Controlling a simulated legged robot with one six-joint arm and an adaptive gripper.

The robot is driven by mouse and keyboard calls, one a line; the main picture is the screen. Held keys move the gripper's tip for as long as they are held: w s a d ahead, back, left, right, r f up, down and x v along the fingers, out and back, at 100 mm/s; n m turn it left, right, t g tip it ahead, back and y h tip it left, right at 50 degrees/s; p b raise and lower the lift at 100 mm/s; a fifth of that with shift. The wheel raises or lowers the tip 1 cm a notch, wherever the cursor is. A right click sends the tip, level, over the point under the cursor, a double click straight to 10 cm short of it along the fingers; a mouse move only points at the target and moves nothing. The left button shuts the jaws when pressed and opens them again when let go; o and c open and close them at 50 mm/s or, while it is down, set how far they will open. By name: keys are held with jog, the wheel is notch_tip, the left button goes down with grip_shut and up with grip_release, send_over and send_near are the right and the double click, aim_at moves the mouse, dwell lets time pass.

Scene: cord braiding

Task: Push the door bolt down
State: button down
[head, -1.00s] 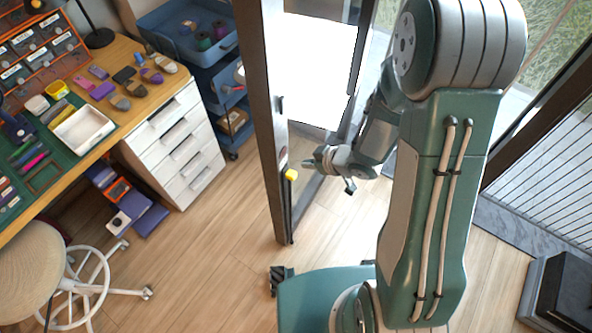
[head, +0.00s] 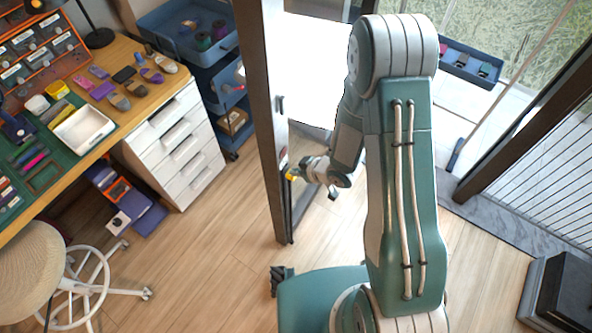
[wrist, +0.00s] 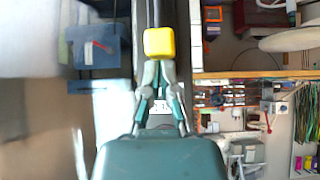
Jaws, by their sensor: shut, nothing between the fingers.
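The door bolt's yellow knob (head: 290,177) is on the edge of the dark door post (head: 271,120). In the wrist view the yellow knob (wrist: 159,44) sits on a dark vertical strip, straight beyond my fingertips. My gripper (head: 299,173) is shut and empty, reaching in from the right of the post. In the wrist view the closed fingers (wrist: 158,72) converge right at the knob's near edge. They look touching or almost touching; I cannot tell which.
A workbench (head: 105,150) with a white drawer unit (head: 178,150) stands left. A blue cart (head: 205,75) is behind it. A stool (head: 35,265) is front left. A blue tray (head: 470,62) lies outside at upper right.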

aim_at(295, 178)
notch_tip(295, 178, down, 3)
jog(key=shift+s+d+f, duration=0.1)
jog(key=shift+f, duration=0.1)
dwell(0.5)
